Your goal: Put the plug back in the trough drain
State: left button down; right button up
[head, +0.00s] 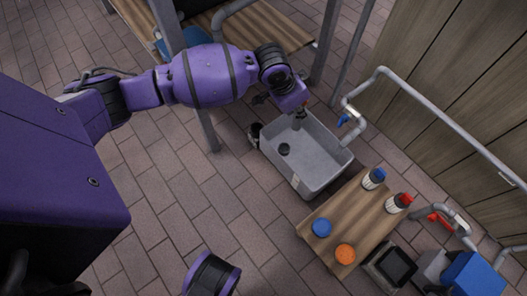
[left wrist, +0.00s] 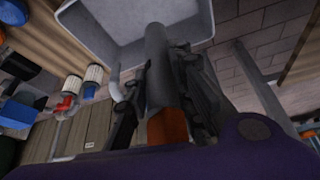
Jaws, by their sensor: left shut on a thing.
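The grey trough (head: 320,172) stands on the brick floor in the head view, and part of it shows at the top of the left wrist view (left wrist: 105,38). A dark round spot (head: 284,149) is on its floor; I cannot tell whether it is the drain opening or a raised piece. My left gripper (head: 299,114) is over the trough's far left end. Its fingers (left wrist: 165,85) are shut on a grey cylinder with an orange-brown end (left wrist: 158,62), probably the plug. It points toward the trough; contact is unclear. My right gripper is out of view.
A wooden bench (head: 325,212) with blue and orange discs and two capped bottles adjoins the trough's near right. A pipe with a blue valve (head: 344,121) is at its right. A dark object (head: 254,133) sits against its left side. Metal posts stand behind.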

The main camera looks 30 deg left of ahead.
pick_arm(q)
notch_tip(320, 180, down, 20)
jog(key=a+m+b, duration=0.2)
jog(key=b, duration=0.5)
jog(key=shift+w+a+g+h, duration=0.3)
jog(key=shift+w+a+h, duration=0.05)
jog(key=shift+a+h, duration=0.05)
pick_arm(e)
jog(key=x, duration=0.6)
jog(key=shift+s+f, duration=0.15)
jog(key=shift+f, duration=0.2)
pick_arm(q)
jog(key=shift+f, duration=0.1)
jog(key=shift+f+b, duration=0.3)
jog(key=shift+b, duration=0.15)
jog(key=c, duration=1.5)
grip_release()
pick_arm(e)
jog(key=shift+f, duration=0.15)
